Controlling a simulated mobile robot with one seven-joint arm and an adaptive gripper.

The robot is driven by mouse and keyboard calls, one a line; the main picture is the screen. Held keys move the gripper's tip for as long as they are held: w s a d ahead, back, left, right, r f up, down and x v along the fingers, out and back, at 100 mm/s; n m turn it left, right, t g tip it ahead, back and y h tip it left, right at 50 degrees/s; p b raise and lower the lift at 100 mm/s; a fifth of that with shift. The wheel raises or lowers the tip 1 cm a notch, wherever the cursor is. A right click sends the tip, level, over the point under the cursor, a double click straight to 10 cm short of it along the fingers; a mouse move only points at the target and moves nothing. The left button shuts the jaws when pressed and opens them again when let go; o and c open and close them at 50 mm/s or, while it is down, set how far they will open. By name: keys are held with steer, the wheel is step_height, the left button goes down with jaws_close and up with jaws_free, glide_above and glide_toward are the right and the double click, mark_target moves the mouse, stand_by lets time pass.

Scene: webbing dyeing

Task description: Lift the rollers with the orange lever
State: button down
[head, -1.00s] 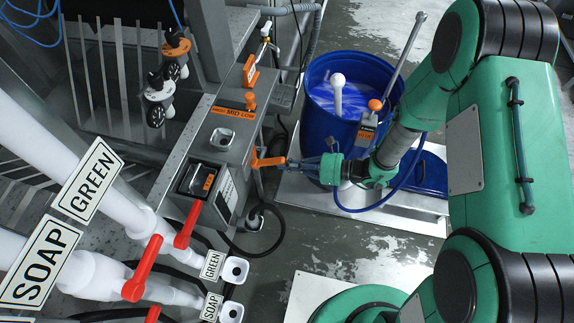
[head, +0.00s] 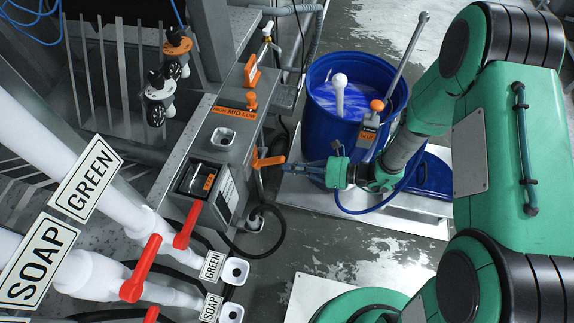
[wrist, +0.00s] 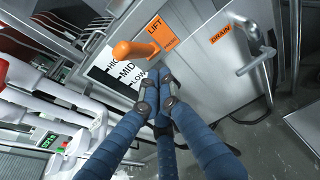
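The orange lever (head: 267,160) sticks out from the side of the grey machine in the head view. In the wrist view its orange handle (wrist: 135,50) lies beside an orange LIFT label (wrist: 160,32) and a HIGH, MID, LOW scale (wrist: 124,72). The handle's end is near MID. My gripper (head: 287,166) is just right of the lever in the head view, its blue fingers pointing at the machine. In the wrist view my gripper (wrist: 157,82) has its fingertips together, below and right of the handle, apart from it and empty. I cannot make out the rollers.
A metal handle (wrist: 268,60) with an orange DRAIN label (wrist: 220,33) is right of the fingers. A blue barrel (head: 335,135) stands behind my gripper. Red-handled valves (head: 143,268) on white pipes are at the lower left.

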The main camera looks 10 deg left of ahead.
steer(key=p+v, duration=0.1)
steer(key=v, duration=0.9)
steer(key=shift+s+d+r, duration=0.1)
steer(key=shift+s, duration=0.05)
stand_by(0.5)
steer(key=s+d+r+n+g+h, duration=0.1)
steer(key=s+d+r+n+h, duration=0.15)
steer(key=r+n, duration=0.35)
steer(key=s+d+r+n+g+h, duration=0.2)
steer(key=s+r+n+h, duration=0.15)
steer(key=r, duration=0.45)
steer(key=s+d+r+n+t+h+b, duration=0.1)
steer(key=s+d+r+n+t+h, duration=0.3)
steer(key=d+r, duration=0.5)
steer(key=s+d+r+n+t+h+b, duration=0.1)
steer(key=s+d+r+n+t+h, duration=0.3)
steer(key=d+r, duration=0.5)
steer(key=shift+r+t+h, duration=0.2)
steer(key=shift+t+h, duration=0.1)
steer(key=shift+h, duration=0.3)
steer(key=shift+n, duration=0.25)
stand_by(0.6)
